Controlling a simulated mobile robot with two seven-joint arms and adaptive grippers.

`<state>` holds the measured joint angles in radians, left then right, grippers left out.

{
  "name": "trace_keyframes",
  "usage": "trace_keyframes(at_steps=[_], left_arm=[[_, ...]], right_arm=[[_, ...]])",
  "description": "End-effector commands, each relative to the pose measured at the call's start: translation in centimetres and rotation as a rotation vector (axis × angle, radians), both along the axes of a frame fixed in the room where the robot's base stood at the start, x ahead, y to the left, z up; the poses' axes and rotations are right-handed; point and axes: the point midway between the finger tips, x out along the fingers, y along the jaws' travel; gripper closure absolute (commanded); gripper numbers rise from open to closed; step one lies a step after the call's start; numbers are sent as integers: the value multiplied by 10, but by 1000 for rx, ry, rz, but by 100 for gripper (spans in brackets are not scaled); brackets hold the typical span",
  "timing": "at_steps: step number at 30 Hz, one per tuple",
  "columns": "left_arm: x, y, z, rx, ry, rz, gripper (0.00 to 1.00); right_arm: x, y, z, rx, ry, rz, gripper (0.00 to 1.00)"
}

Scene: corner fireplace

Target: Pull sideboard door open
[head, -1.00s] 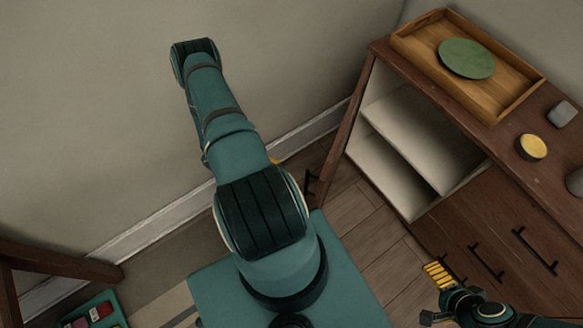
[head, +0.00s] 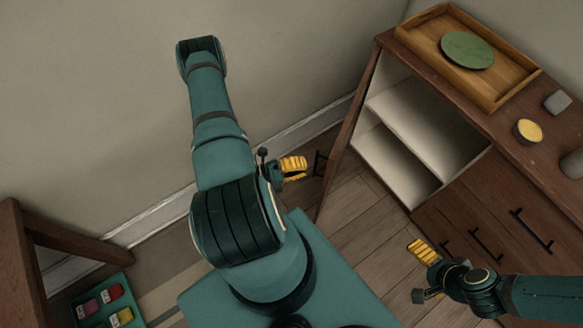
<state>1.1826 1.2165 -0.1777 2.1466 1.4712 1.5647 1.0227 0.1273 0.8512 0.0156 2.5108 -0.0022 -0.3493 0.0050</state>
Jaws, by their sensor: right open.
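The brown wooden sideboard (head: 515,172) stands at the right. Its left door (head: 349,134) is swung wide open and seen nearly edge-on, with a black handle (head: 320,164) on its outer side. The open compartment shows a white shelf (head: 410,115) and nothing on it. My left gripper (head: 300,168), with yellow fingers, is just left of the door handle and looks apart from it; whether its fingers are open is unclear. My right gripper (head: 418,250) is open and empty, in front of the sideboard's drawers.
On the sideboard top are a wooden tray (head: 497,102) with a green plate (head: 467,50), a yellow-topped round container (head: 527,131) and grey objects (head: 557,102). A teal tray (head: 103,297) with small items lies at lower left by a wooden table (head: 20,262). Wooden floor between is clear.

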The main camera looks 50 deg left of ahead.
Motion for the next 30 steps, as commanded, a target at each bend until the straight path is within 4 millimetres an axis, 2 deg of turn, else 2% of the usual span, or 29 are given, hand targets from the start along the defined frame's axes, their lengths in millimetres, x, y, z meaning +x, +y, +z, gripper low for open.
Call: trace_keyframes(at_steps=[6, 12, 24, 30], left_arm=[[31, -16, 0, -1, -2, -3, 100], [44, -22, 0, 1, 0, -1, 100], [46, -22, 0, 2, -1, -1, 100], [43, -16, 0, 4, -3, -11, 100]], right_arm=[[0, 0, -3, 0, -1, 0, 0], [1, 0, -3, 0, -2, -1, 0], [1, 0, -3, 0, -2, -1, 0], [1, 0, -5, 0, -3, -1, 0]])
